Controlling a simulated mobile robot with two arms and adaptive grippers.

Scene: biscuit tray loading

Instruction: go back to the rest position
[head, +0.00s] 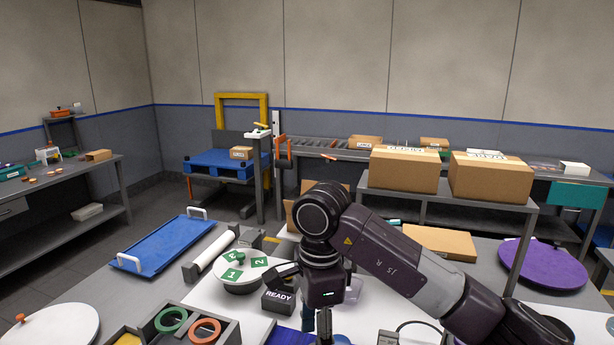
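My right arm reaches in from the lower right, and its gripper (322,322) points down over the white work surface near the bottom middle. Its fingers are mostly hidden by the wrist and the bottom edge, so I cannot tell whether they are open or shut or hold anything. My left gripper is not in view. A blue tray (160,248) with white handles lies on the table at the left. A black block marked READY (278,300) stands just left of the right gripper.
A round stand (240,287) with green numbered cards is left of the READY block. A grey box (228,332) with green and orange rings is in front. A purple disc (541,266) lies at the right. Cardboard boxes (404,170) stand on a shelf behind.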

